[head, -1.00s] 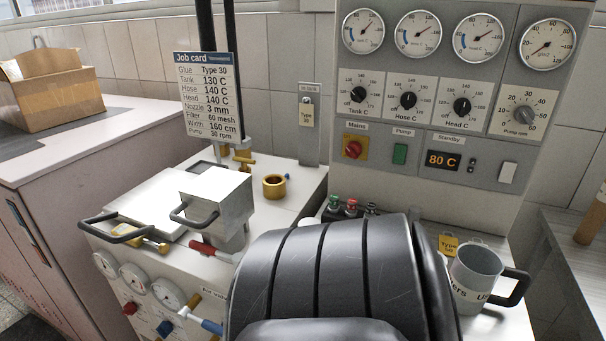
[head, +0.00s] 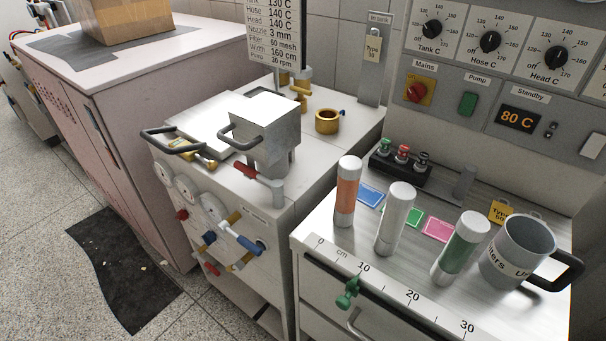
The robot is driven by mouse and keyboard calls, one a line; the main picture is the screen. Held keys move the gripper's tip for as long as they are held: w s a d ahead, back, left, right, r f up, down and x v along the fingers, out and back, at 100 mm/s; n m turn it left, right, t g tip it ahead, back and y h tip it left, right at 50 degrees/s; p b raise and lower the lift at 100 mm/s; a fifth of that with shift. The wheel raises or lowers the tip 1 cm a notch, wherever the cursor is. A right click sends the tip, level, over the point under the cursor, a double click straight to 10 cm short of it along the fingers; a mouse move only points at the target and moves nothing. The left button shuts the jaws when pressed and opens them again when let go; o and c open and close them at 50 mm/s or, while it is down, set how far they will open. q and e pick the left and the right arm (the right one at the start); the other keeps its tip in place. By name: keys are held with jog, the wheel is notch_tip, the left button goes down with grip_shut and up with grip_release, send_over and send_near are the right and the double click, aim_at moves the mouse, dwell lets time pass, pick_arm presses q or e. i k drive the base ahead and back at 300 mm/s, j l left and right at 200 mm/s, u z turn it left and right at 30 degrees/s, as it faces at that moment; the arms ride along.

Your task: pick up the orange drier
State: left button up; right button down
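An orange drier (head: 347,193), a clear upright cylinder with orange filling and a grey cap, stands at the left of a row on the metal bench top. A white cylinder (head: 395,219) stands upright to its right, and a green-filled cylinder (head: 461,248) stands further right. A blue card lies flat beside the orange one. Neither of my grippers shows in the head view.
A grey mug (head: 520,252) stands at the right of the cylinders. A ruler strip (head: 411,295) runs along the bench's front edge. A black block with coloured knobs (head: 400,167) sits behind. A metal tank (head: 263,138) with handles stands left.

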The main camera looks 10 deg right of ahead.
aim_at(350, 172)
jog(key=l+z, duration=0.1)
jog(key=z, duration=0.6)
jog(key=i+j, duration=0.1)
jog(key=j, duration=0.3)
jog(key=i+j, duration=0.1)
jog(key=j, duration=0.3)
jog(key=i+j, duration=0.15)
jog(key=j, duration=0.25)
jog(key=j+z, duration=0.15)
jog(key=z, duration=0.3)
jog(key=j+z, duration=0.15)
jog(key=z, duration=0.25)
jog(key=j+z, duration=0.2)
jog(key=z, duration=0.25)
